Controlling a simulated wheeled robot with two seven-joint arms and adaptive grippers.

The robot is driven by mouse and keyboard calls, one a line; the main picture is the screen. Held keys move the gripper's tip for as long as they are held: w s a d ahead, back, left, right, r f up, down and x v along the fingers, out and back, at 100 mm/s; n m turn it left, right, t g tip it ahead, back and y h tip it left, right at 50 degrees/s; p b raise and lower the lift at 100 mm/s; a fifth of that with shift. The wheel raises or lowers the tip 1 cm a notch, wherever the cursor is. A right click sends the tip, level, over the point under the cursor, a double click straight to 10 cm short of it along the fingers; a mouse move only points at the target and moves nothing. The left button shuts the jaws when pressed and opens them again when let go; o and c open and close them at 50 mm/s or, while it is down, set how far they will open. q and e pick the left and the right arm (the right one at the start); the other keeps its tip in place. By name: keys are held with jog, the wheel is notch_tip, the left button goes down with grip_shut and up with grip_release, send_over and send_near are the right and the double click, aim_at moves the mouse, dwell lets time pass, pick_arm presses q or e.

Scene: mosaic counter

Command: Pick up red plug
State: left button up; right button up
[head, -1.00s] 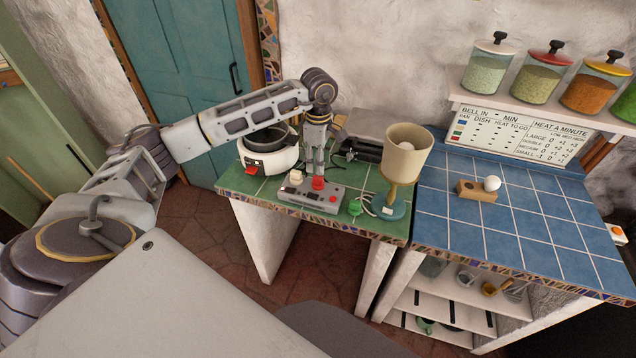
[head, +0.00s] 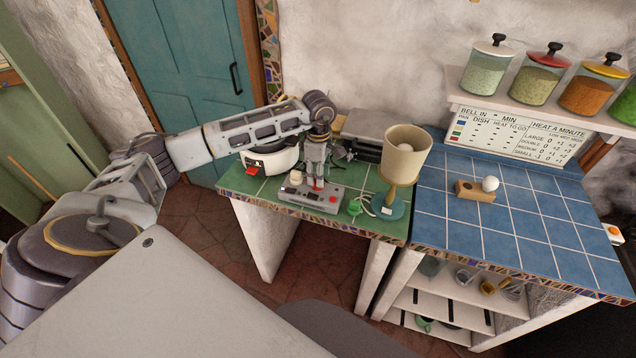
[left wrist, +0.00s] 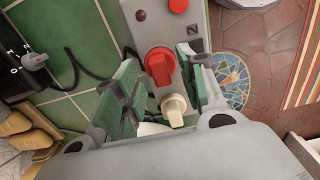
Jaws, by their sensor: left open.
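The red plug (head: 317,185) stands upright in the grey power strip (head: 325,204) on the green tiled counter. It shows clearly in the left wrist view (left wrist: 160,66). My left gripper (head: 316,178) points down over the strip from above. Its fingers are open, with green pads on either side of the red plug; I see no firm contact. In the head view the fingers partly hide the plug. A cream plug (left wrist: 173,108) stands in the strip beside the red one. My right gripper is not in view.
A white cooker (head: 268,162) stands behind left. The blue counter (head: 475,230) bears a wooden block (head: 474,191) with an egg. A red switch (left wrist: 179,5) sits on the strip.

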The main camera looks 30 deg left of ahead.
pick_arm(q)
jog(key=shift+f+p, duration=0.35)
jog(key=shift+f, duration=1.25)
jog(key=c, duration=0.7)
jog(key=shift+r, duration=0.2)
jog(key=shift+r+b, duration=0.95)
jog(key=shift+r, duration=3.9)
